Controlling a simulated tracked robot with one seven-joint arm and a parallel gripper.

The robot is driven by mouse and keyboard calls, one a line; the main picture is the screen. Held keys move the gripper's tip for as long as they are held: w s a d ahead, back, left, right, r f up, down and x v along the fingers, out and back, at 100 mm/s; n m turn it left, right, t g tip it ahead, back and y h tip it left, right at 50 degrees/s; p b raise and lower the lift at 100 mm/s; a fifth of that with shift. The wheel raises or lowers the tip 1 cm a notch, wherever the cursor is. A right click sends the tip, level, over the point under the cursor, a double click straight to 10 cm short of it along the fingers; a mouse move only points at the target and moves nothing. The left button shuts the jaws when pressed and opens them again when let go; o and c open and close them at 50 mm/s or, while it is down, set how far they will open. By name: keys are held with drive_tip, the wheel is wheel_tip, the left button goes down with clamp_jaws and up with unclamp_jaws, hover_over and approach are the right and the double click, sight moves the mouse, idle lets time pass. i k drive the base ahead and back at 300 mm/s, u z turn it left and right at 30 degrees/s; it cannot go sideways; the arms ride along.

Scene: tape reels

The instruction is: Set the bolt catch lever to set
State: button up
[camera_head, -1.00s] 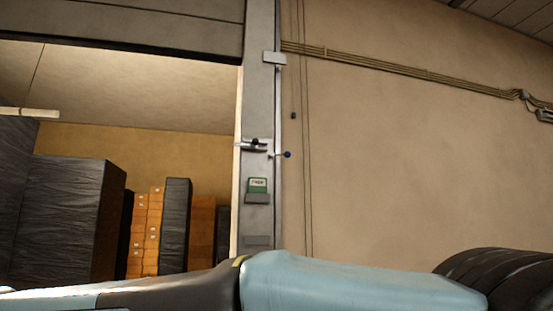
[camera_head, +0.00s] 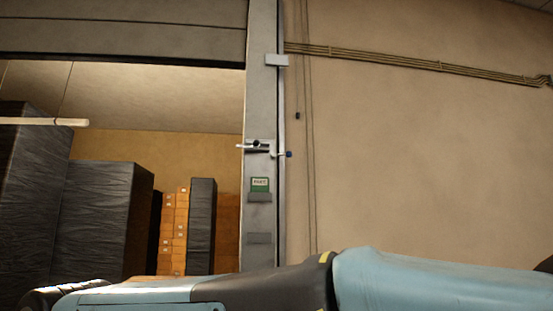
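A grey door post (camera_head: 262,100) stands upright near the middle of the view. A small metal bolt (camera_head: 257,147) with a dark round end is mounted on it at mid-height. My gripper is not in view; only my blue and black arm crosses the bottom of the picture.
Left of the post is a doorway with black-wrapped stacks (camera_head: 110,215) and orange boxes (camera_head: 180,228). A plain tan wall (camera_head: 420,170) with pipes (camera_head: 410,63) is on the right.

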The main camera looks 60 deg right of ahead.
sight(289, 154)
drive_tip(key=z, duration=0.25)
drive_tip(key=k, duration=0.75)
drive_tip(key=z, duration=1.55)
drive_tip(key=i, duration=0.5)
drive_tip(key=z, duration=0.05)
drive_tip(key=k, duration=0.6)
drive_tip(key=z, duration=0.45)
drive_tip(key=i, duration=0.65)
drive_tip(key=z, duration=0.55)
